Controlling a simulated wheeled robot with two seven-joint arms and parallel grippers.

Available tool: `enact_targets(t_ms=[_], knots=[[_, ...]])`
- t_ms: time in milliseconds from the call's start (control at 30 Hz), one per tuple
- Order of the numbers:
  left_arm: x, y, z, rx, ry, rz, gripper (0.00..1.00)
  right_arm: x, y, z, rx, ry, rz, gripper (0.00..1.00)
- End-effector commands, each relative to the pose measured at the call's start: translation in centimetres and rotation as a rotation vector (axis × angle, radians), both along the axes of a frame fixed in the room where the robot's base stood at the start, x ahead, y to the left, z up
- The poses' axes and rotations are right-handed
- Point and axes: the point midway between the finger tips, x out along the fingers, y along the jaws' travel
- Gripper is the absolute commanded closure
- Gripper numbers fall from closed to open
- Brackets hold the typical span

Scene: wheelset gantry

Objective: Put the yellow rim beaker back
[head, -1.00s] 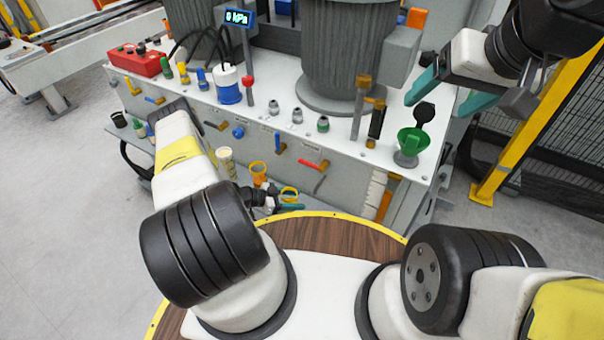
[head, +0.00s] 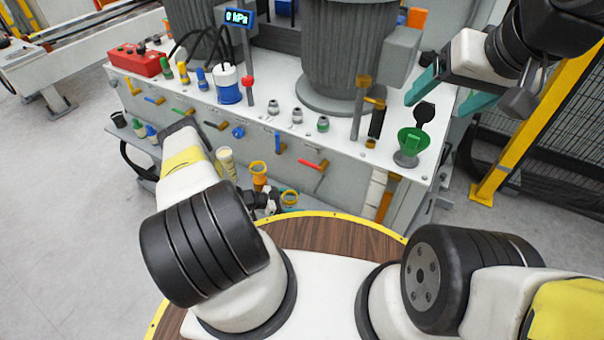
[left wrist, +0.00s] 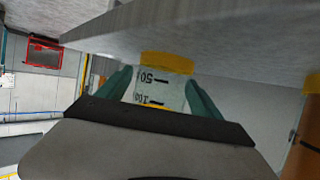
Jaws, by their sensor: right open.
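The yellow rim beaker (left wrist: 160,85) is a clear cup with black graduation marks, seen inverted in the left wrist view. It is between the teal fingers of my left gripper (left wrist: 160,92), which look closed on its sides. Its yellow end is close to a grey surface; I cannot tell if they touch. In the head view the beaker (head: 289,197) shows as a yellow ring low in front of the bench, with my left gripper (head: 283,208) mostly hidden there. My right gripper (head: 450,94) is open and empty at the upper right.
An orange cup (head: 259,172) and a cream cup (head: 225,160) stand just left of the beaker on the lower shelf (head: 172,184). The bench above (head: 265,118) carries a green funnel (head: 411,142) and several fittings. Coloured valve handles stick out of its front.

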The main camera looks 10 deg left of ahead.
Motion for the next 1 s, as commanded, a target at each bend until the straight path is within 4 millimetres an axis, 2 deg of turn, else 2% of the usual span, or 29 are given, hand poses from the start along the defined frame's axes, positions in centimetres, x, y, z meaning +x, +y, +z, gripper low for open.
enact_targets(t_ms=[367, 800, 1000], knots=[[-0.2, 0.3, 0.5, 0.001, 0.0, 0.0, 0.25, 0.0, 0.0, 0.0, 0.0, 0.0, 0.0, 0.23], [-3.5, 7.6, 3.8, 0.002, 0.0, 0.001, 0.25, 0.0, 0.0, 0.0, 0.0, 0.0, 0.0, 0.23], [-4.5, 9.6, 4.8, 0.0, 0.0, 0.0, 0.25, 0.0, 0.0, 0.0, 0.0, 0.0, 0.0, 0.23]])
